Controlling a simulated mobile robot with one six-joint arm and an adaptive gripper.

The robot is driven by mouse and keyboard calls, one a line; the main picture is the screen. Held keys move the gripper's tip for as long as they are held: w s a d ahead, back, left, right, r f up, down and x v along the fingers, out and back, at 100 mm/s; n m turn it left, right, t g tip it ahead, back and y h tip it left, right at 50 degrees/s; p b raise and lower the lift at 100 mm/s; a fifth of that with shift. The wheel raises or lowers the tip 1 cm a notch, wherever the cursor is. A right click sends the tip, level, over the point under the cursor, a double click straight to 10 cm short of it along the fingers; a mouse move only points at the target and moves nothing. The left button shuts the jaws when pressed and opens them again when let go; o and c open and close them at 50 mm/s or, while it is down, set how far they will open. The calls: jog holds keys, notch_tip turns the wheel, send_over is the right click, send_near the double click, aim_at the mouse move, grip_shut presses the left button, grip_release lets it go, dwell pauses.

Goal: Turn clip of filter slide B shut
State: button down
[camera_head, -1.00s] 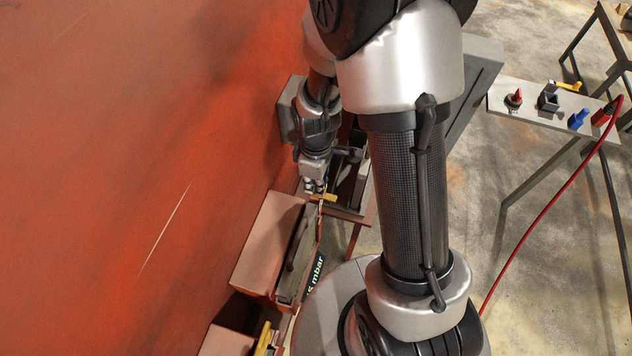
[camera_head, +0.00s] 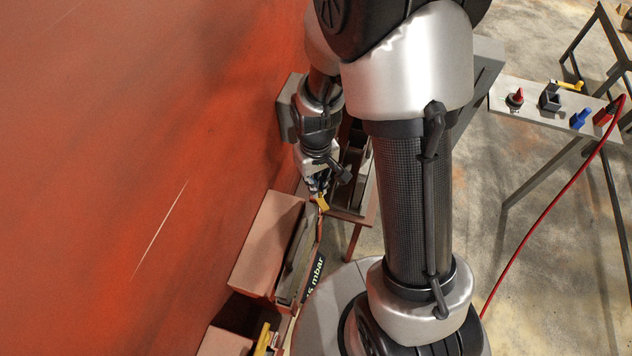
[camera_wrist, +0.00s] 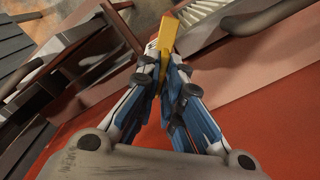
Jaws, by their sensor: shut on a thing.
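A yellow clip (camera_head: 322,203) sits at the far end of a box-shaped unit (camera_head: 268,238) on the red wall. My gripper (camera_head: 318,188) reaches down to it from beyond. In the wrist view my gripper (camera_wrist: 163,72) is shut on the yellow clip (camera_wrist: 168,38), with its blue-and-white fingers on either side. The clip's free part sticks out past the fingertips. In the wrist view, white ribs, perhaps of a filter (camera_wrist: 205,14), show beside the clip. No letter is readable, so I cannot tell which slide is B. The clip's pivot is hidden.
A display reading "5 mbar" (camera_head: 314,279) is on the near side of the unit. Another yellow clip (camera_head: 263,338) is nearer, at the bottom. A grey table (camera_head: 535,97) with small coloured parts and a red cable (camera_head: 548,212) stands at right. The red wall (camera_head: 130,150) is close on the left.

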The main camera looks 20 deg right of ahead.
jog(key=m, duration=0.4)
jog(key=shift+m, duration=0.3)
jog(key=m, duration=0.4)
jog(key=shift+b, duration=0.4)
jog(key=c, duration=1.7)
grip_release()
jog(key=shift+r, duration=0.1)
notch_tip(320, 180, up, 12)
jog(key=shift+f, duration=0.1)
